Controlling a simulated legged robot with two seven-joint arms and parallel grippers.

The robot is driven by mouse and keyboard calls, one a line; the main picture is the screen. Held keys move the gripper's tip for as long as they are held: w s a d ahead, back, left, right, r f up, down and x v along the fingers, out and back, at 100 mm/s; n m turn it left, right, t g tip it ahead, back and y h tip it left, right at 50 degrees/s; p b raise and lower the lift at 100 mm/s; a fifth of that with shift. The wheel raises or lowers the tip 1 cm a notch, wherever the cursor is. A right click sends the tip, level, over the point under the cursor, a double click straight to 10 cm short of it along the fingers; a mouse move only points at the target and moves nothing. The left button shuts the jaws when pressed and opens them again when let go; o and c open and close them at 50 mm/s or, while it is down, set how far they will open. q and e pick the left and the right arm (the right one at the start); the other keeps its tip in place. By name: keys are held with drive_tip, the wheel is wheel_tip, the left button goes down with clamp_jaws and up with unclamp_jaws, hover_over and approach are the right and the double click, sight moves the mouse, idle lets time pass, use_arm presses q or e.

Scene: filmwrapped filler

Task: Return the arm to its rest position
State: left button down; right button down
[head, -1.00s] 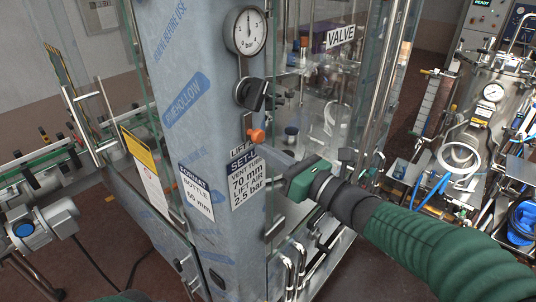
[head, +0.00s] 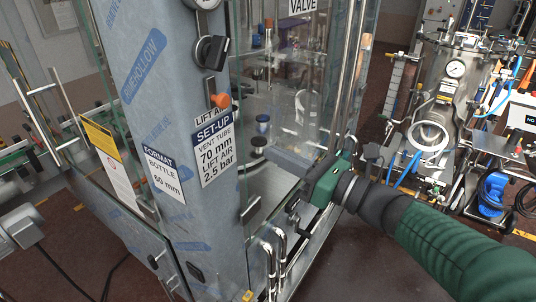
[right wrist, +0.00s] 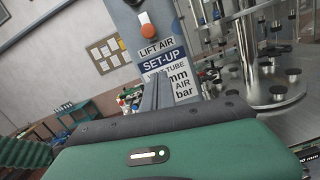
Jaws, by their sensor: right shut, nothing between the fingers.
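My right arm comes in from the right in the head view, its sleeve and gripper body green. My right gripper (head: 287,160) is shut and empty, its grey fingers pointing up and left in front of the machine's glass. In the right wrist view, the closed fingers (right wrist: 157,91) stand in front of the set-up label (right wrist: 164,63). The orange knob (head: 221,100) on the machine's post is up and left of the gripper, apart from it. The knob also shows in the right wrist view (right wrist: 147,31). My left gripper is not in view.
The wrapped post (head: 165,110) carries a black rotary handle (head: 211,52) and labels. Glass panels and metal bars (head: 345,85) stand close to my right gripper. A steel vessel with a gauge (head: 456,69) and hoses is at the right. Floor (head: 345,270) is open below the arm.

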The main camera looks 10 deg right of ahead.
drive_tip(key=s+a+f+n+g+h+b, duration=0.15)
drive_tip(key=s+f+n+g, duration=0.3)
drive_tip(key=f, duration=0.75)
drive_tip(key=s+a+f+n+g+h+b, duration=0.1)
drive_tip(key=s+a+f+n+g+h, duration=0.25)
drive_tip(key=f, duration=0.85)
drive_tip(key=s+d+f+n+g+h+b, duration=0.1)
drive_tip(key=s+d+f+n+h, duration=0.3)
drive_tip(key=f+n, duration=0.5)
drive_tip(key=s+d+f+n+g+h+b, duration=0.2)
drive_tip(key=s+d+f+n+h, duration=0.2)
drive_tip(key=d+f+n, duration=0.4)
drive_tip(key=f+n, duration=0.1)
drive_tip(key=n, duration=0.3)
drive_tip(key=shift+s+d+f+b, duration=0.2)
drive_tip(key=shift+s+b, duration=0.2)
